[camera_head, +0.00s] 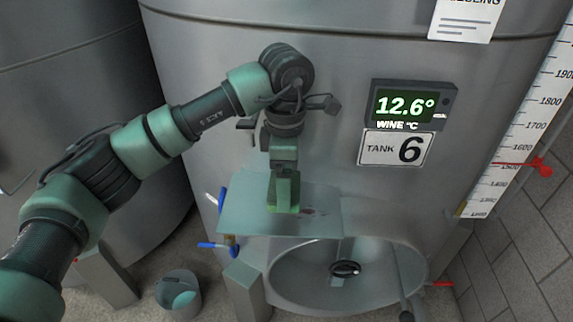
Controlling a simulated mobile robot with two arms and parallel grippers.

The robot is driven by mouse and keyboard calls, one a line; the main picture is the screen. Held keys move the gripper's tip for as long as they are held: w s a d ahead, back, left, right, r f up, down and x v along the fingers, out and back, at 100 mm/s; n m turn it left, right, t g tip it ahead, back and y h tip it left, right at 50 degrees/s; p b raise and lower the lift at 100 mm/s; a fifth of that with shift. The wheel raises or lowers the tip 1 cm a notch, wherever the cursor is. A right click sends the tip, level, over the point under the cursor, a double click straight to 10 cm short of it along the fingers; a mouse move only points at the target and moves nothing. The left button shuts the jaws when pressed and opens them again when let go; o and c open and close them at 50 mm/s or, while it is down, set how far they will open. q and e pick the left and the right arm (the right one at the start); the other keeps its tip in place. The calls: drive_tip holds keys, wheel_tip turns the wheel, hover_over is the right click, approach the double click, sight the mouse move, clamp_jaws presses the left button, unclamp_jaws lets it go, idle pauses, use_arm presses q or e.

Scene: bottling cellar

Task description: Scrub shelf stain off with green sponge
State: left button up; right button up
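My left gripper (284,196) points down over the small grey shelf (245,217) on the front of the tank. It is shut on the green sponge (285,209), which shows as a light green strip at the fingertips. The sponge is at or just above the shelf top; I cannot tell if it touches. A faint dark reddish stain (309,212) shows on the shelf just right of the sponge. The fingers hide part of the sponge and the shelf behind it. My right gripper is not in view.
Blue-handled valves (216,246) stick out at the shelf's left. Below right is the round tank hatch (390,277) with a black handwheel (345,269). A bucket (178,294) stands on the floor. A display (408,104) hangs above right. The shelf's right part is clear.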

use_arm(q)
drive_tip(key=shift+a+r+p, duration=0.2)
drive_tip(key=shift+r+p, duration=0.25)
drive_tip(key=shift+r, duration=0.9)
drive_tip(key=shift+d, duration=0.15)
drive_tip(key=shift+f, duration=0.1)
